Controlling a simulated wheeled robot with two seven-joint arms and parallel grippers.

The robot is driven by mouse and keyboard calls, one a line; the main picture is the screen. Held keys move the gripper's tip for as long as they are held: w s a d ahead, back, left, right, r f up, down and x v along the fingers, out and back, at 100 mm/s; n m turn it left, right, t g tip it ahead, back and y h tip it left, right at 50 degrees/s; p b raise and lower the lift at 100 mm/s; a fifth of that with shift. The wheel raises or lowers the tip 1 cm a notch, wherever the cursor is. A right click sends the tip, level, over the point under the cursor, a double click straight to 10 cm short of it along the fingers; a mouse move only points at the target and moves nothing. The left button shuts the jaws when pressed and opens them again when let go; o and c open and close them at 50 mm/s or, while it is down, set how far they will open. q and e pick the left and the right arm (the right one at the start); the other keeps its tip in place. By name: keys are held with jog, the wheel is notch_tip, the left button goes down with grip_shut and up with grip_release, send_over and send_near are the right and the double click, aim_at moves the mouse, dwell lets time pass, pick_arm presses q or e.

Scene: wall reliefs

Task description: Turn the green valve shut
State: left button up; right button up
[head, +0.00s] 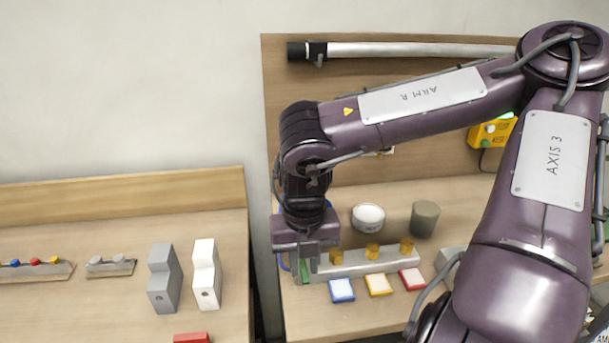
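I cannot make out a whole green valve. A small green piece (305,272) shows just under my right gripper (304,262), at the left end of a grey rail; I cannot tell if it is part of the valve. My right gripper points down over the left side of the right bench. Its fingers are mostly hidden, so I cannot see whether they are open or touch the green piece. A bit of blue shows beside the gripper. My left gripper is not in view.
The grey rail (375,264) carries yellow blocks. Blue (342,290), yellow (378,285) and red (411,279) pads lie before it. A white cup (368,217) and grey-green cylinder (424,218) stand behind. Grey (163,279) and white (206,274) blocks stand on the left bench.

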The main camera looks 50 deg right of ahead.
aim_at(305, 272)
jog(key=shift+o, duration=0.9)
notch_tip(305, 272, up, 8)
jog(key=shift+f, duration=0.15)
